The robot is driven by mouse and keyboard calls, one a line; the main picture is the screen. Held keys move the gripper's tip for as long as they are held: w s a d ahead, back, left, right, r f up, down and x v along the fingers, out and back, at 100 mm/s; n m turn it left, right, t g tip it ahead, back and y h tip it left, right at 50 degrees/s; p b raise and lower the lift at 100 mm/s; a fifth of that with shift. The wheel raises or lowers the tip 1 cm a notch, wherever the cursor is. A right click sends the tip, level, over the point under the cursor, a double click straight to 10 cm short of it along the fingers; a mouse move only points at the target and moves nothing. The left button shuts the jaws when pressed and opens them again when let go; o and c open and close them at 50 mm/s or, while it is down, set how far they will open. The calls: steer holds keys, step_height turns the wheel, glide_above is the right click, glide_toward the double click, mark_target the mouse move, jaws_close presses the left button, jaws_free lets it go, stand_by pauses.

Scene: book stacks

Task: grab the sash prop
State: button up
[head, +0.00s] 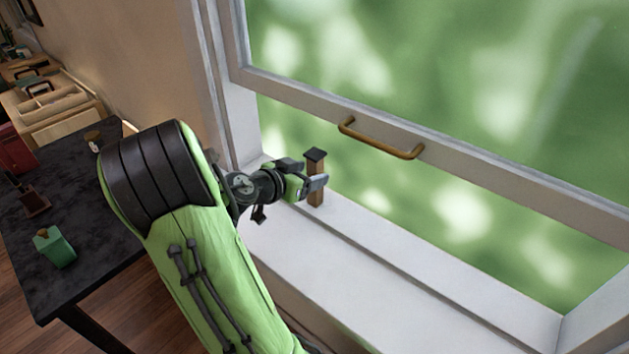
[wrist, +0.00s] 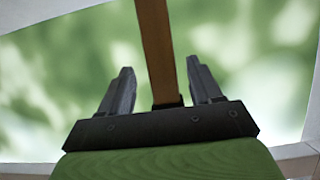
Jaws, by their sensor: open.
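The sash prop (head: 316,192) is a short upright brown wooden post with a dark square cap. It stands on the white window sill, below the raised sash in the head view. My gripper (head: 319,183) is at the post, just below its cap, with part of the post hidden behind the fingers. In the wrist view the brown post (wrist: 157,45) runs between the two spread fingers of my gripper (wrist: 159,67), with a visible gap on each side. Its dark end shows close to the palm. The fingers are open and not closed on it.
The raised sash (head: 480,165) with a brass handle (head: 382,138) spans above the sill. The sill (head: 400,290) is bare to the right. A dark table (head: 90,255) with a green container (head: 54,248) and small items stands at left.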

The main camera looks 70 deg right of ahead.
steer(key=x, duration=0.5)
steer(key=shift+d+f, duration=0.15)
steer(key=shift+d, duration=0.05)
steer(key=shift+a, duration=0.1)
steer(key=shift+c, duration=0.5)
steer(key=c, duration=1)
